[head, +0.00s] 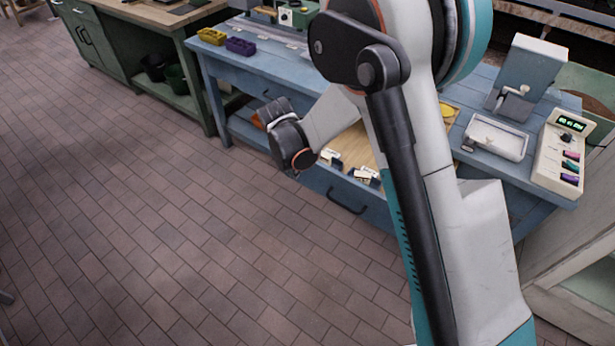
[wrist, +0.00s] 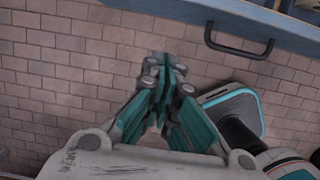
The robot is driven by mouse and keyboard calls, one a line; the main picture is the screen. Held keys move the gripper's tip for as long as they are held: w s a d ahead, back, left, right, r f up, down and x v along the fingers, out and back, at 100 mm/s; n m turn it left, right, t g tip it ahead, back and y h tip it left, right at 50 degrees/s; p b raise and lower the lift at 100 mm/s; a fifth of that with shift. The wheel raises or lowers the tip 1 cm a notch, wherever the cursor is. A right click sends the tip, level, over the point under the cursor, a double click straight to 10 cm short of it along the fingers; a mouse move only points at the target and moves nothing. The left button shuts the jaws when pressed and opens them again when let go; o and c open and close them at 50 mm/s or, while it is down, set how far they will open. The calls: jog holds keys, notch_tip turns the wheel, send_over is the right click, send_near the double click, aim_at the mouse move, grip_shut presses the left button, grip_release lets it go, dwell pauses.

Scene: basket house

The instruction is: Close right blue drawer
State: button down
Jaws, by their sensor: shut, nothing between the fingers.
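The right blue drawer (head: 318,181) stands pulled out from the blue workbench in the head view. Its black handle (head: 347,203) is on the front face, and light wood with small black-and-white items shows inside. My arm hides part of the drawer. In the wrist view, the drawer front (wrist: 185,12) and its handle (wrist: 238,47) are at the top. My gripper (wrist: 165,62) is shut and empty, over the floor in front of the drawer. It shows no contact with the front or handle. In the head view my arm's end is left of the drawer; the fingertips are unclear.
The blue workbench (head: 215,58) carries yellow (head: 211,36) and purple (head: 240,46) bins at left. A grey machine (head: 525,78) and a device with a green display (head: 567,150) stand at right. The brick floor (head: 180,220) in front is clear.

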jog(key=b, duration=0.6)
send_near(308, 177)
jog(key=shift+s+d+f, duration=0.2)
jog(key=shift+s+f, duration=0.1)
jog(key=shift+f, duration=0.5)
jog(key=shift+s+d+f, duration=0.25)
jog(key=shift+s+f, duration=0.05)
jog(key=shift+f, duration=0.55)
jog(key=shift+s+d+f, duration=0.2)
jog(key=shift+s+f, duration=0.15)
jog(key=shift+f, duration=0.45)
